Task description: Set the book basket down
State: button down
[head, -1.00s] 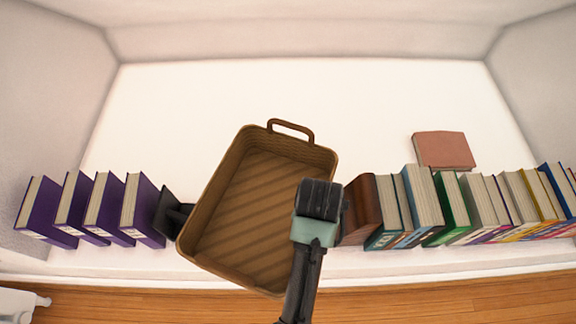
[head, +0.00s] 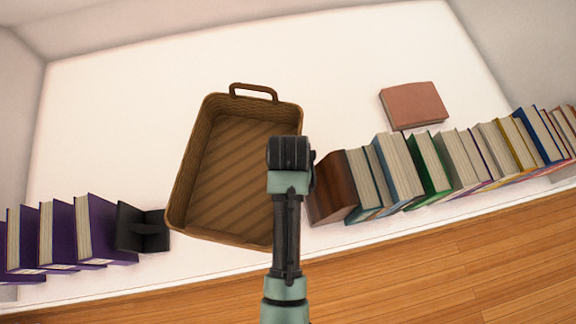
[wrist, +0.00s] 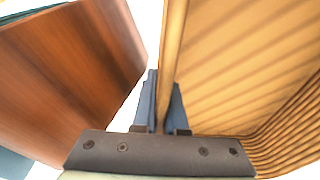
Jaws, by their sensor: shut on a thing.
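The book basket (head: 235,168) is a brown woven, open-topped box with a loop handle at its far end. It looks empty and sits over the white shelf, between the two groups of books. I cannot tell whether its bottom touches the shelf. My gripper (wrist: 160,100) is shut on the basket's right wall, with one blue finger on each side of the rim in the wrist view. In the head view, my arm covers the gripped spot and the basket's near right corner. The basket (wrist: 250,60) fills the right of the wrist view.
A brown wooden bookend (head: 332,187) stands close right of my gripper, with a long row of books (head: 430,165) beyond it. A black bookend (head: 142,228) and purple books (head: 75,232) stand at left. A reddish book (head: 414,105) lies flat behind.

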jog(key=shift+w+f+b, duration=0.1)
jog(key=shift+f+b, duration=0.65)
jog(key=shift+f, duration=1.6)
jog(key=c, duration=1.2)
grip_release()
jog(key=shift+f, duration=0.15)
jog(key=shift+c, duration=0.2)
jog(key=r+p, duration=0.1)
jog(key=r, duration=0.1)
jog(key=r+p, duration=0.1)
jog(key=r, duration=0.2)
jog(key=s+r+p, duration=0.1)
jog(key=r, duration=0.1)
jog(key=shift+s+r, duration=0.1)
jog(key=shift+r, duration=0.25)
jog(key=shift+r, duration=0.1)
